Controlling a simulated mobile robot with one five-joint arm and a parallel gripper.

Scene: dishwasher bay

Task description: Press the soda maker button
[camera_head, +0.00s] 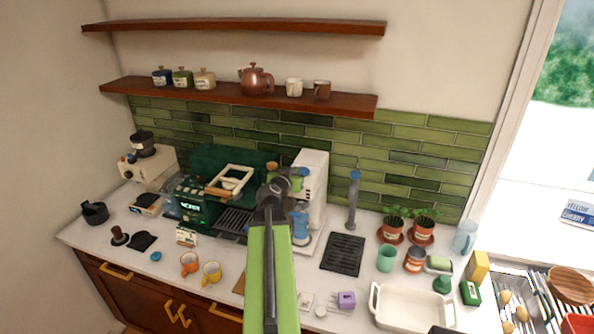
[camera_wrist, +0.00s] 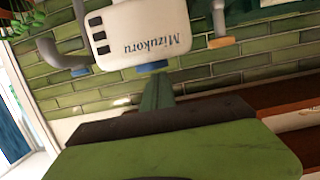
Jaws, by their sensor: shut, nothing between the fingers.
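The soda maker is a tall white machine (camera_head: 314,182) on the counter by the tiled wall, right of the green coffee machine. A blue bottle (camera_head: 301,229) stands at its front, below my gripper. In the wrist view, its white body (camera_wrist: 142,28) carries the upside-down word "Mizukoru" and dark squares at its left. A blue part (camera_wrist: 152,66), perhaps the button, shows at its lower edge. My gripper (camera_wrist: 155,78) is shut and empty, with its green fingers pointing at this blue part. I cannot tell whether they touch. In the head view, my arm hides part of the machine's front.
A green coffee machine (camera_head: 196,208) stands left. A blue-topped tap (camera_head: 353,198) rises right of the soda maker, behind a dark drain grid (camera_head: 344,254). A wooden shelf (camera_head: 240,94) hangs above.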

